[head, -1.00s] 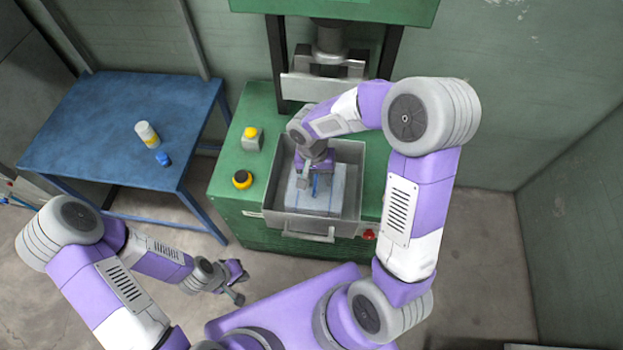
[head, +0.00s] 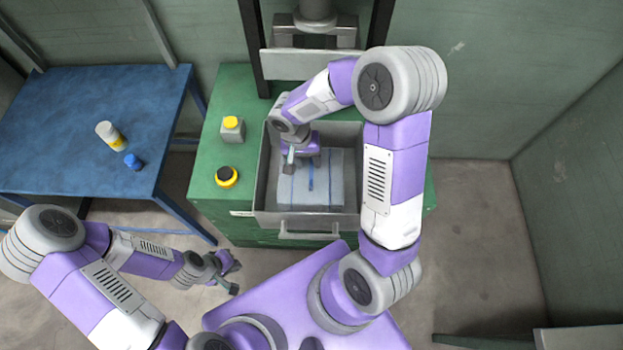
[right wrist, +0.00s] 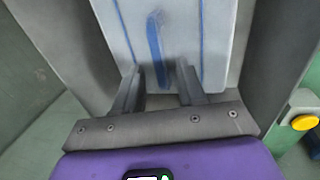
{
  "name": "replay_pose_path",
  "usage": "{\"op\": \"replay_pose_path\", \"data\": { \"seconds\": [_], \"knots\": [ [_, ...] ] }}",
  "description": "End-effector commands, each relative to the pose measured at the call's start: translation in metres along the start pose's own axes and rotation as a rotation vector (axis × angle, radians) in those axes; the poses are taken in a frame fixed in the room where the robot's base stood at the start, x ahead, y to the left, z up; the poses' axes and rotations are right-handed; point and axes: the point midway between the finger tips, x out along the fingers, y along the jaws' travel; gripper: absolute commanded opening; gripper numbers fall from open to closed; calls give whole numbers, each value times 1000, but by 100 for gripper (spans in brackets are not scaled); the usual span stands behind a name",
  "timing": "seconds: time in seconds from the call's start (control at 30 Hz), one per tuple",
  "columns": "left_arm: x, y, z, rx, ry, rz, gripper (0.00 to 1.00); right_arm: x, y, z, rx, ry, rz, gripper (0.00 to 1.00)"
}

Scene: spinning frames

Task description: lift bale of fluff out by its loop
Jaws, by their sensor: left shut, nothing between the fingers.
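The bale of fluff (head: 326,192) is a pale grey block with blue straps, lying in the open metal box of the press. Its blue loop (head: 311,178) stands out on the upper face and also shows in the right wrist view (right wrist: 156,48). My right gripper (head: 302,162) is inside the box at the bale's back left part. In the right wrist view its two fingers (right wrist: 160,86) are apart, with the loop's near end seen between or just beyond their tips; contact cannot be told. My left gripper (head: 236,277) is shut and empty, outside the box to the front left.
The metal box (head: 263,185) has walls around the bale and a front handle (head: 309,235). The press plate (head: 312,64) hangs behind it. A blue table (head: 70,150) with a bottle (head: 109,134) and blue cap (head: 132,161) stands left.

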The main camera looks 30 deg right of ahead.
Motion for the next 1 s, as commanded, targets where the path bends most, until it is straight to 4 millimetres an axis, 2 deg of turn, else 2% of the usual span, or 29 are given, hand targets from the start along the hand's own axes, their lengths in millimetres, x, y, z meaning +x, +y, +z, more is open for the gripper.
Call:
{"op": "replay_pose_path", "data": {
  "seconds": [0.1,0.2,0.5,0.77,1.0],
  "knots": [
    [1,0,0,0,1,0,0,21,2,1,0,-6,3,40],
    [2,-1,0,0,1,0,0,32,2,0,1,-4,3,40],
    [2,-1,0,0,1,0,0,35,2,0,0,-1,0,40],
    [2,-1,0,0,1,0,0,35,2,0,1,-1,0,0],
    [2,-1,0,0,1,0,0,35,2,0,1,-1,0,0]
  ]
}}
